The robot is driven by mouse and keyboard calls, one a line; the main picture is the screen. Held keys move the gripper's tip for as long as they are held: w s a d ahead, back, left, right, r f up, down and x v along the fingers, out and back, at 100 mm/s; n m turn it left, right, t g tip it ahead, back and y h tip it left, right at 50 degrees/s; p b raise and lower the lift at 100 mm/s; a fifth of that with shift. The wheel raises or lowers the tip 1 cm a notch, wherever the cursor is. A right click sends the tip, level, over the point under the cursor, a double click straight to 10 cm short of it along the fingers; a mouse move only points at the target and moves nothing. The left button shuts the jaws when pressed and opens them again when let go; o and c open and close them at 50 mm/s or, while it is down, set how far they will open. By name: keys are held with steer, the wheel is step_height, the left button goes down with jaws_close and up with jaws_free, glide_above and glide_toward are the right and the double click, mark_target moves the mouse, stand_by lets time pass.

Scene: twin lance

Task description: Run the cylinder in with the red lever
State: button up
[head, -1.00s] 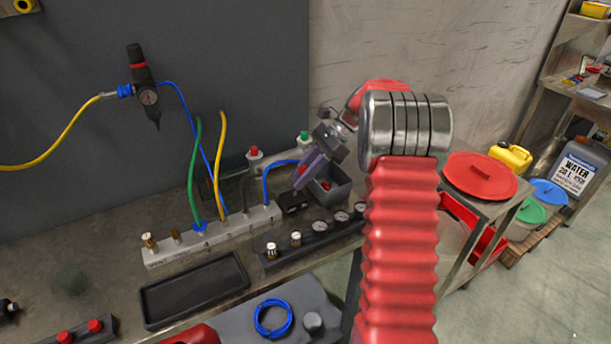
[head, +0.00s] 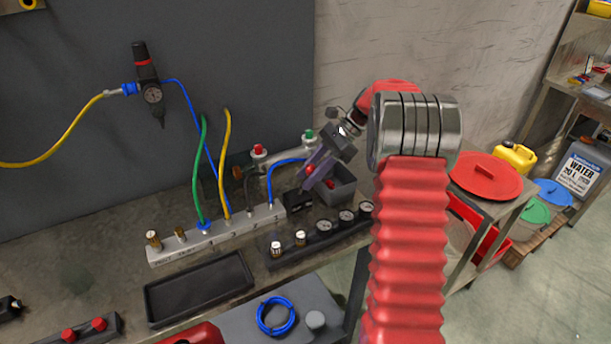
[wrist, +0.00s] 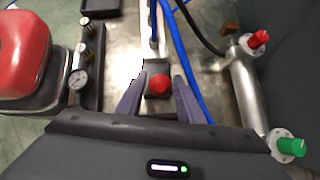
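The red lever's round knob (wrist: 159,84) sits on a small metal block in the wrist view, between my two fingers. It also shows as a red ball (head: 309,169) in the head view. My gripper (wrist: 158,88) is open, with a gap on each side of the knob; whether the fingertips are level with it I cannot tell. It shows in the head view (head: 311,176) too. The silver cylinder (wrist: 245,92) lies to the right in the wrist view, with a red fitting (wrist: 259,39) and a green fitting (wrist: 291,147). In the head view the cylinder (head: 272,159) lies behind the manifold, partly hidden.
A blue hose (wrist: 194,72) runs close beside the right finger. A black tray (head: 199,290) lies in front.

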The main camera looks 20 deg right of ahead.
steer(key=shift+o, duration=0.6)
steer(key=shift+r, duration=0.1)
steer(key=v, duration=1.3)
steer(key=shift+d, duration=0.2)
steer(key=shift+s+r, duration=0.1)
steer(key=shift+r, duration=0.05)
